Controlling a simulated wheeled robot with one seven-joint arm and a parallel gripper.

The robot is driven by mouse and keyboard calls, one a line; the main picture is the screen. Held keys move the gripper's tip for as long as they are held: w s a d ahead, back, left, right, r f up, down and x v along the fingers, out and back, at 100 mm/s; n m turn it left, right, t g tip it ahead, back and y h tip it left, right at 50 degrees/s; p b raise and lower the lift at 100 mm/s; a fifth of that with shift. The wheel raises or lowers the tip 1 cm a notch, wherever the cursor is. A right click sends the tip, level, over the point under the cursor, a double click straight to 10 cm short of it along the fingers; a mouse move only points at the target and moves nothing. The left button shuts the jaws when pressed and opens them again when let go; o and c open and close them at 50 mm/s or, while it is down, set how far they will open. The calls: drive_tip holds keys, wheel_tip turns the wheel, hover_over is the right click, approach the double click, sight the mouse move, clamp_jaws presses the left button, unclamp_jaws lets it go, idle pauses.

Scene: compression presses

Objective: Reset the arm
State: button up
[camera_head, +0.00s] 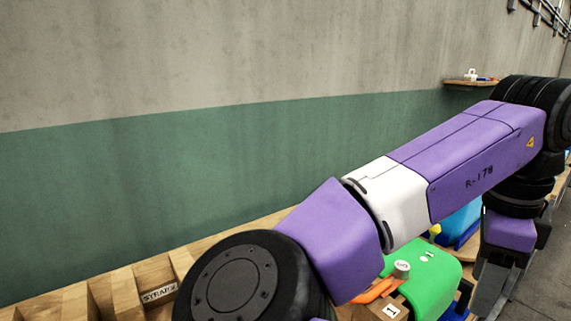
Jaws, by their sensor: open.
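My purple, white and black arm crosses the view from the lower left to the right edge. It bends downward at the black joint on the right. My gripper (496,285) hangs below that joint, dark grey and pointing down, at the right of the view. It is open, with nothing seen between its fingers. Its tips are near the bottom edge and hard to make out. It is to the right of a green press-like machine (428,272), apart from it as far as I can see.
A blue machine (460,222) stands behind the green one, partly hidden by my arm. An orange part (376,291) and a "1" label (391,310) are beside the green machine. Wooden slots with a label (159,293) run along the wall. A small shelf (470,83) is at the back right. Grey floor (545,285) shows at right.

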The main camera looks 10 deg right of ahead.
drive_tip(key=w+d+r+n+t+h, duration=0.25)
drive_tip(key=d+r+h, duration=0.2)
drive_tip(key=d, duration=0.25)
drive_tip(key=w+d+r+n+t+h, duration=0.25)
drive_tip(key=d+r+h, duration=0.2)
drive_tip(key=d, duration=0.25)
drive_tip(key=w+a+r+n+t+h, duration=0.2)
drive_tip(key=w+r+n+t+h, duration=0.2)
drive_tip(key=r+n+t+h, duration=0.35)
drive_tip(key=w+a+f+n+t+y, duration=0.1)
drive_tip(key=a+f+n+t+y, duration=0.3)
drive_tip(key=a+n+t, duration=0.55)
drive_tip(key=s+a+f+n+t+y, duration=0.1)
drive_tip(key=s+a+f+n+y, duration=0.4)
drive_tip(key=a+f+n+y, duration=0.5)
drive_tip(key=s+a+f+m+g+y, duration=0.1)
drive_tip(key=s+a+f+g, duration=0.1)
drive_tip(key=s+f, duration=0.6)
drive_tip(key=s+a+f+m+g+y, duration=0.1)
drive_tip(key=s+a+f+g, duration=0.2)
drive_tip(key=s+f, duration=0.5)
drive_tip(key=s+a+f+m+g+y, duration=0.1)
drive_tip(key=s+a+f+m+g, duration=0.1)
drive_tip(key=s+f, duration=0.6)
drive_tip(key=s+a+g, duration=0.1)
drive_tip(key=s, duration=0.4)
drive_tip(key=shift+a+f, duration=0.25)
drive_tip(key=shift+f, duration=0.1)
